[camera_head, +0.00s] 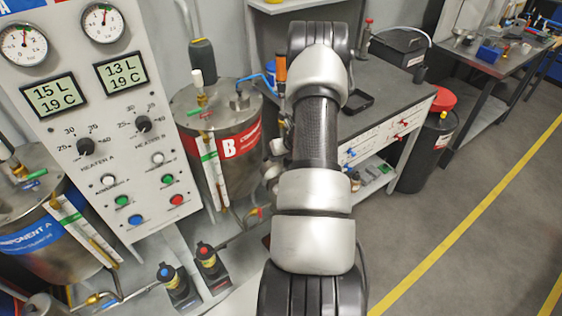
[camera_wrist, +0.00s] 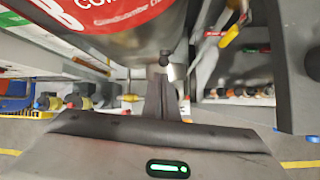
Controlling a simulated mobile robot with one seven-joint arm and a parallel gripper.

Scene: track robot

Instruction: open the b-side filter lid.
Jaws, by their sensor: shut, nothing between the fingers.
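The B-side tank (camera_head: 205,112) is a steel drum with a red band marked B, left of my arm in the head view. Its red label (camera_wrist: 105,12) fills the upper left of the wrist view. My gripper (camera_wrist: 163,88) is shut and empty, with its fingers just below the tank's lower edge in the picture. A small dark round part (camera_wrist: 165,60) shows close to the fingertips; I cannot tell whether they touch. In the head view my arm hides the gripper. I cannot clearly make out the filter lid in either view.
A control panel (camera_head: 112,130) stands left of the B-side tank. Two black units, one blue-capped (camera_head: 172,282) and one red-capped (camera_head: 208,262), stand low in front. A grey workbench (camera_head: 385,118) and a black drum with a red lid (camera_head: 430,145) are at right. The right floor is clear.

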